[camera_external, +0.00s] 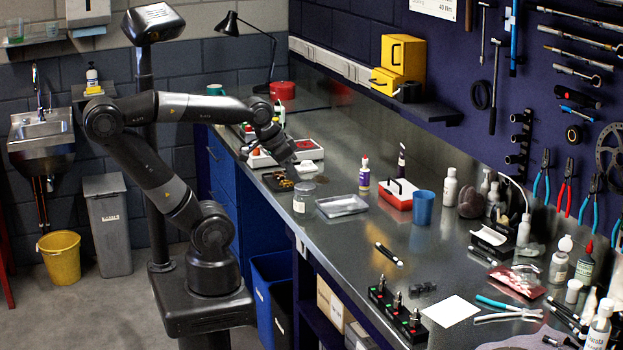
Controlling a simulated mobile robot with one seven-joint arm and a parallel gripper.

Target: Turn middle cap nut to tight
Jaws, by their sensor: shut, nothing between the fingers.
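A dark block (388,318) with three small upright metal fittings stands at the near front edge of the bench. The middle fitting (397,301) stands between the other two; it looks like the middle cap nut, but is too small to tell how tight it is. Small green and red marks show on the block. My gripper (291,168) is shut and empty. It points down over the far part of the bench, near a dark tray with yellowish pieces (282,183), well apart from the block. Its fingertips are small and dark here.
A black pen-like tool (389,254) lies behind the block. White paper (451,311) and pliers (505,318) lie to its right.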

